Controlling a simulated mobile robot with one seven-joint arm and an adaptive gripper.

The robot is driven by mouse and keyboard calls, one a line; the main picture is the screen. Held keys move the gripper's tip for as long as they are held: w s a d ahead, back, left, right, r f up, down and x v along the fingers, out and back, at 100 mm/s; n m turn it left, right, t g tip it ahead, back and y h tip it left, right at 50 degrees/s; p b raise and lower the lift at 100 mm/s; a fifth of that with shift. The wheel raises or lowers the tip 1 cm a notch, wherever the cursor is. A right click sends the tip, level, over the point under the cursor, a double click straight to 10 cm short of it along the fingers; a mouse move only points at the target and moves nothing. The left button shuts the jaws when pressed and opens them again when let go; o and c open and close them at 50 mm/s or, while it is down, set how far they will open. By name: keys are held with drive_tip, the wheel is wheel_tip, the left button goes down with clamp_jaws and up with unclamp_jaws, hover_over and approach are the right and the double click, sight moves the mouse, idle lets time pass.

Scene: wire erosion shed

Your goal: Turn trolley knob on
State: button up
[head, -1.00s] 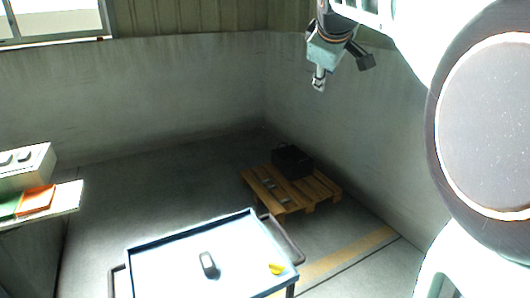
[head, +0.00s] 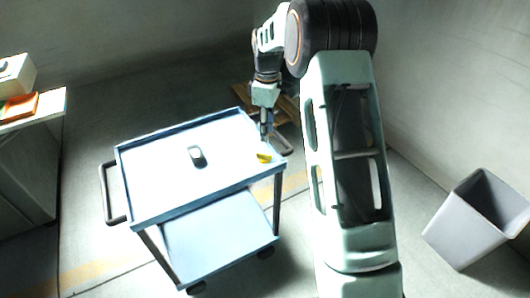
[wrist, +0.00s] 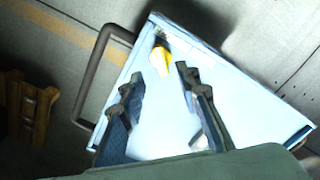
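The yellow knob (head: 264,158) sits at the right end of the trolley's (head: 150,213) pale blue top tray. In the wrist view the knob (wrist: 161,60) shows between and just beyond my two fingertips, with a dark patch beside it. My gripper (head: 267,139) points down above the knob, close to it. In the wrist view my gripper (wrist: 161,78) is open, with its fingers apart and nothing between them that I can see touching. Whether the fingertips reach down around the knob, I cannot tell.
A small dark object (head: 196,155) lies on the tray's middle. The trolley has dark handles (head: 108,192) at its ends. A pallet (head: 243,95) is partly hidden behind my arm. A grey bin (head: 470,222) stands at the right, a bench (head: 30,112) at the left.

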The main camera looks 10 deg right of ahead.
sight(267, 153)
wheel_tip(267, 153, down, 9)
drive_tip(key=shift+f+b, duration=0.1)
drive_tip(key=shift+b, duration=0.4)
drive_tip(key=shift+c, duration=0.2)
clamp_jaws()
